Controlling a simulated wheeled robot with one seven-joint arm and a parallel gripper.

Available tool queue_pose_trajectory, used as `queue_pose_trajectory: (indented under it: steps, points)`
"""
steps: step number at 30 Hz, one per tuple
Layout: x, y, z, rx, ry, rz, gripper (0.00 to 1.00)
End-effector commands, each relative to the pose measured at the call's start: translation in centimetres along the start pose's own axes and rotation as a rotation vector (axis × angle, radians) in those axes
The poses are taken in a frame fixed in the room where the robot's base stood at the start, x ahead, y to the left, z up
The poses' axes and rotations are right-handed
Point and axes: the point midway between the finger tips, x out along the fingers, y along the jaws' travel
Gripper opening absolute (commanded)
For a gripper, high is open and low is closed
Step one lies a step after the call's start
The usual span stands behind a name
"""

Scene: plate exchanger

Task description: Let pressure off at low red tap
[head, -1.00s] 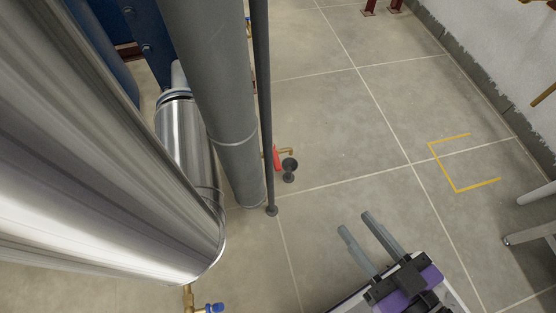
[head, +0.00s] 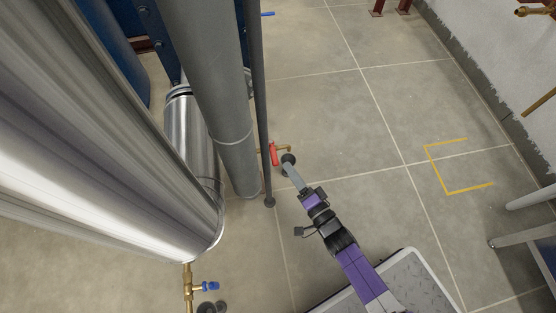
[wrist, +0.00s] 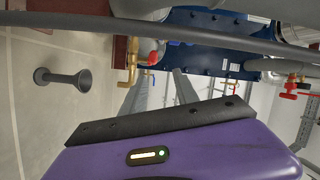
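The low red tap (head: 273,153) has a red handle on a small brass pipe beside the grey columns, near the floor. In the wrist view its red handle (wrist: 153,58) shows just beyond the fingertips, next to brass fittings (wrist: 132,62). Contact with the handle does not show.
A thin dark pipe (head: 259,110) stands close left of the tap, beside a thick grey pipe (head: 225,120) and a shiny cylinder (head: 100,150). A blue-handled valve (head: 209,286) is low at the front. Another red handle (wrist: 289,95) shows in the wrist view.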

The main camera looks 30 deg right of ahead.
Motion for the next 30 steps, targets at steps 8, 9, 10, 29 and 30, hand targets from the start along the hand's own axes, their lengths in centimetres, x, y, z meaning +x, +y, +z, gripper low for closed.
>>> queue_pose_trajectory:
  steps: [8, 9, 10, 29, 30]
  points:
    - [-1.4, 0.9, 1.8, 0.315, -0.041, -0.012, 0.36]
    - [-1.3, 0.9, 1.8, 0.331, -0.041, -0.013, 0.36]
    - [-1.2, 0.9, 1.8, 0.338, -0.041, -0.013, 0.36]
    - [6.1, 0.8, 2.0, 0.343, -0.04, -0.011, 0.36]
    - [6.3, 0.8, 2.0, 0.343, -0.04, -0.011, 0.36]
